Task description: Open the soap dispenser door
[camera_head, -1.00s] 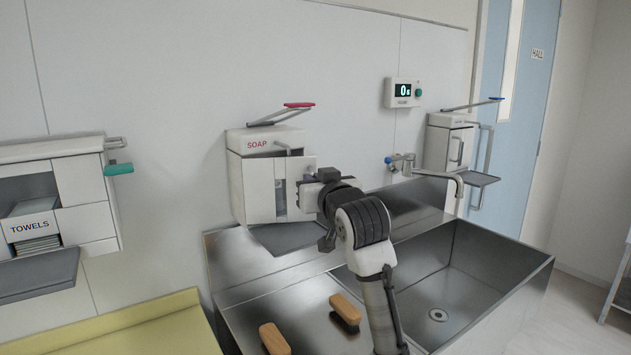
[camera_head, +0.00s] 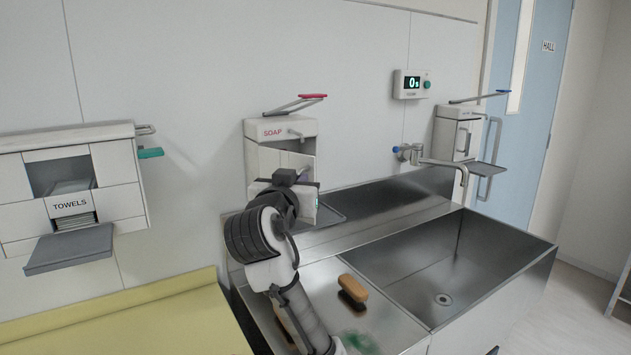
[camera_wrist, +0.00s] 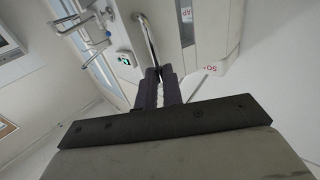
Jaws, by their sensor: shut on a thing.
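The white soap dispenser (camera_head: 280,130) with red "SOAP" lettering hangs on the wall above the left part of the steel sink. Its front is open and part of the inside (camera_head: 300,160) shows. The door is swung out and mostly hidden behind my arm in the head view. In the wrist view, my gripper (camera_wrist: 158,76) is shut on the curved metal door handle (camera_wrist: 148,38) at its end. Beside the handle is a pale panel (camera_wrist: 168,38), and the dispenser's red-lettered body (camera_wrist: 215,68) is to the right.
A pink-tipped lever (camera_head: 300,102) sits on top of the dispenser. The sink (camera_head: 480,300) and tap (camera_head: 440,163) are to the right. Brown brushes (camera_head: 353,288) lie on the sink's left ledge. A towel dispenser (camera_head: 115,175) and yellow counter (camera_head: 130,325) are left.

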